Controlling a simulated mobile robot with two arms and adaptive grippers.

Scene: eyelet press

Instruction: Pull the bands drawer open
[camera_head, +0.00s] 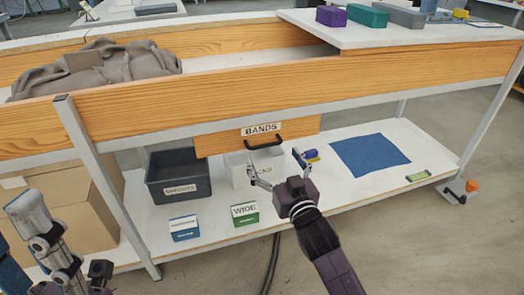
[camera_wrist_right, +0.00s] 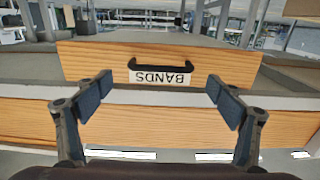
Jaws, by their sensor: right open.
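The bands drawer (camera_head: 225,143) has a wooden front under the bench, with a white BANDS label (camera_head: 262,129) and a black bar handle (camera_head: 265,143). In the right wrist view the drawer front (camera_wrist_right: 90,62) appears upside down, its handle (camera_wrist_right: 160,65) between the fingers in the picture. My right gripper (camera_head: 277,167) is open and empty, just in front of and below the handle, not touching it. Its two fingers also show in the right wrist view (camera_wrist_right: 160,93). Grey jointed parts of my left arm show at lower left; its jaw state is unclear.
On the lower shelf are a dark grey bin (camera_head: 180,188), a white bin (camera_head: 238,177), a blue box (camera_head: 184,229), a green WIDE box (camera_head: 245,213) and a blue mat (camera_head: 369,154). A bench leg (camera_head: 108,190) stands left. A grey cloth (camera_head: 95,72) lies above.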

